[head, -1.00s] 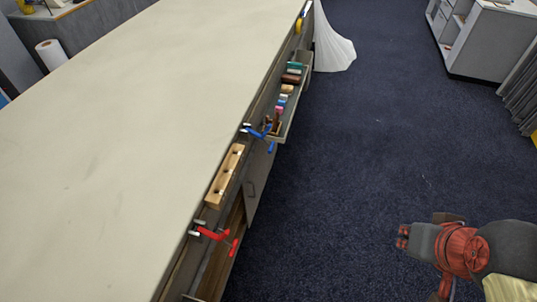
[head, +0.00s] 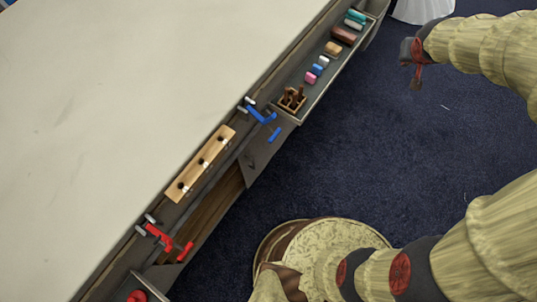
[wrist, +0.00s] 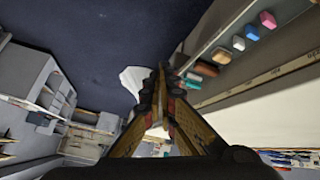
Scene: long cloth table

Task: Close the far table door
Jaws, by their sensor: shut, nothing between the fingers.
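A grey table door (head: 268,150) with a dark handle stands swung out from the table's side, below the blue clamp. The open compartment (head: 212,205) beside it shows a brown wooden inside. My gripper (head: 414,82) is at the upper right in the head view, over the blue carpet, well apart from the door. In the wrist view my gripper's fingers (wrist: 158,85) are together, with nothing between them. The door cannot be made out in the wrist view.
An open drawer (head: 318,88) with coloured blocks juts out above the door; its blocks also show in the wrist view. A blue clamp (head: 262,115), a red clamp (head: 165,240) and a wooden block (head: 200,165) line the table edge (head: 130,225). The blue carpet (head: 340,170) beside the door is clear.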

